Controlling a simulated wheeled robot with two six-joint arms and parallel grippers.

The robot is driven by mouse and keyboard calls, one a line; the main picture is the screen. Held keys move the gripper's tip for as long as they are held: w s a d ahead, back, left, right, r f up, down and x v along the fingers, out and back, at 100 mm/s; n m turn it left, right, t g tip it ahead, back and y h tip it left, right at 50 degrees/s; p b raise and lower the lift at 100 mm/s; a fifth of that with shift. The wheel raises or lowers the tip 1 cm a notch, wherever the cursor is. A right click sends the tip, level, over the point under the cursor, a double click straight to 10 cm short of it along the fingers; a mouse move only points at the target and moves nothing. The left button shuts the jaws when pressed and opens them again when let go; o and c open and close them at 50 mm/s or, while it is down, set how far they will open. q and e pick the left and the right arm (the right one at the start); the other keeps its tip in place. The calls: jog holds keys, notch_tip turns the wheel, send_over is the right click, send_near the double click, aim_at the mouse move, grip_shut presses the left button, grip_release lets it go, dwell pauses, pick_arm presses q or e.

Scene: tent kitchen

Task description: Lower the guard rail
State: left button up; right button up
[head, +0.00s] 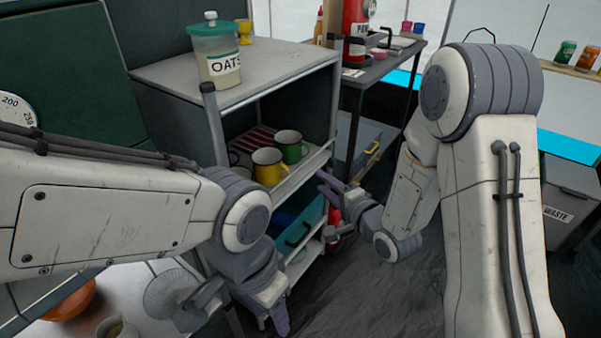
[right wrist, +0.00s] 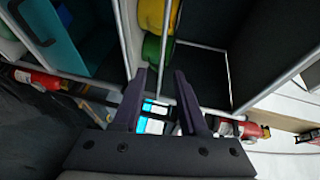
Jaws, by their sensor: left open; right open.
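The guard rail (head: 306,171) is a pale bar along the front of the shelf with the mugs, in the head view. It appears raised in front of the mugs. My right gripper (head: 326,184) is open and empty, just in front of the shelf's right end and close below the rail. In the right wrist view, its two purple fingers (right wrist: 160,88) are apart, with pale bars near their tips; I cannot tell whether they touch. My left gripper (head: 278,312) is open, low in front of the cart, and its fingers are partly hidden.
A yellow mug (head: 268,166) and a green mug (head: 290,147) stand behind the rail. An oats jar (head: 217,60) is on the cart top. A teal bin (head: 305,222) sits on the shelf below. A waste bin (head: 570,200) stands at right. Dark floor lies between my arms.

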aim_at(299, 168)
jog(key=x, duration=0.3)
jog(key=a+b+x, duration=0.1)
jog(key=x, duration=0.6)
jog(key=shift+s+a+r+b, duration=0.1)
jog(key=shift+s+a+b, duration=0.15)
jog(key=shift+b, duration=0.1)
grip_shut()
jog(key=shift+d, duration=0.1)
dwell(0.7)
